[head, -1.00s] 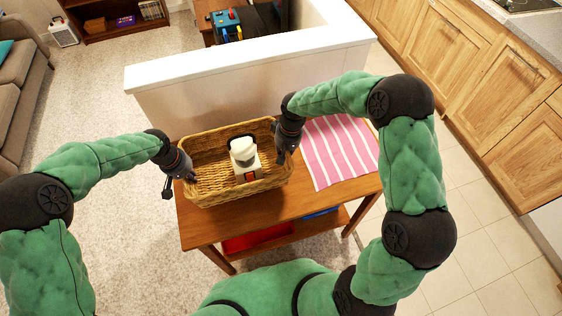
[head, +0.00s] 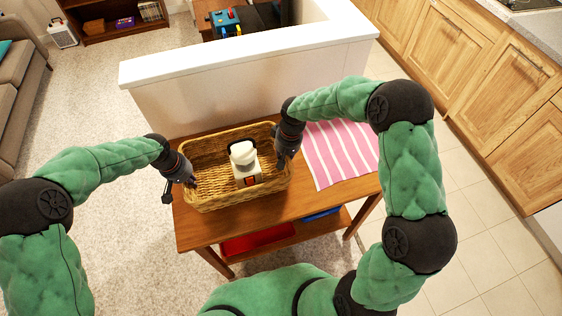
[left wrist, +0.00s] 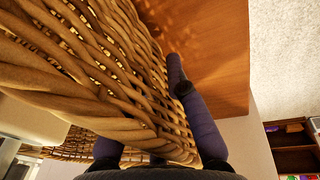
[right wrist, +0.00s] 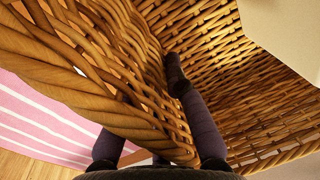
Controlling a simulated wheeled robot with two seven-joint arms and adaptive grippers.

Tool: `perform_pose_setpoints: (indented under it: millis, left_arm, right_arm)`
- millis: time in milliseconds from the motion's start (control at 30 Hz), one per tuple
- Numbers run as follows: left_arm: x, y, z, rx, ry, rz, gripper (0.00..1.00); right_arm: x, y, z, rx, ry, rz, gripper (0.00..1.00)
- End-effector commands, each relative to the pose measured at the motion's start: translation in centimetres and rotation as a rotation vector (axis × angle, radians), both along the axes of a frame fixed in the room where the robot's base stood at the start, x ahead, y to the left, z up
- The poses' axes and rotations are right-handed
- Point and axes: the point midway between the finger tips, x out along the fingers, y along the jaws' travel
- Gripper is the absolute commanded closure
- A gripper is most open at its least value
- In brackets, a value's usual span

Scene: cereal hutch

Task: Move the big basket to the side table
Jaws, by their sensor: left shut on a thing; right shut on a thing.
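The big wicker basket (head: 215,203) is on or just above the left part of the wooden side table (head: 205,232); the exact contact cannot be told. A white container with a dark and red label (head: 245,165) stands inside it. My left gripper (head: 190,182) is shut on the basket's left rim, and the weave fills the left wrist view (left wrist: 110,70). My right gripper (head: 284,152) is shut on the basket's right rim, with the woven wall between its fingers in the right wrist view (right wrist: 130,80).
A pink and white striped cloth (head: 340,150) covers the table's right part. Red (head: 245,243) and blue (head: 320,214) items sit on the lower shelf. A white half wall (head: 250,60) stands behind the table, and wooden cabinets (head: 480,80) line the right.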

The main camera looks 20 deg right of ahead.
Motion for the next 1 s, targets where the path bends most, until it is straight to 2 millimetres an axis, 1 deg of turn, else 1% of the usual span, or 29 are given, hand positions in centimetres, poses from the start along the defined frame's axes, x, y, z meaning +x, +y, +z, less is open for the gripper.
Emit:
perform_pose_setpoints:
  millis: [100, 133, 167, 200, 533, 667, 767, 1000]
  left_arm:
    - [0.1, 0.1, -0.6, 0.001, -0.002, -0.001, 1.0]
    - [0.0, 0.0, -0.6, 0.001, 0.0, -0.001, 0.83]
    - [0.0, 0.0, -0.5, 0.001, 0.0, -0.001, 0.75]
    - [0.0, 0.0, -0.5, 0.001, 0.0, -0.001, 0.64]
    - [0.0, 0.0, -0.4, 0.0, 0.0, 0.0, 0.63]
    - [0.0, 0.1, 0.3, 0.0, -0.002, 0.0, 0.63]
    - [-0.1, 0.3, 1.6, 0.0, -0.004, 0.001, 0.63]
    - [-0.6, 1.0, 6.4, 0.0, -0.005, 0.001, 0.63]
  right_arm:
    - [0.1, -0.1, -0.6, -0.001, -0.003, 0.0, 1.0]
    - [0.0, -0.1, -0.6, -0.001, -0.001, 0.0, 0.83]
    - [0.0, 0.0, -0.5, -0.001, -0.001, 0.0, 0.75]
    - [0.0, 0.0, -0.5, -0.001, -0.001, 0.0, 0.64]
    - [0.0, 0.0, -0.5, 0.0, 0.0, 0.0, 0.63]
    - [0.0, 0.0, -0.5, 0.0, 0.0, 0.0, 0.63]
    - [0.0, 0.0, -0.5, 0.0, 0.0, 0.0, 0.63]
    - [0.0, 0.0, -0.5, 0.0, 0.0, 0.0, 0.63]
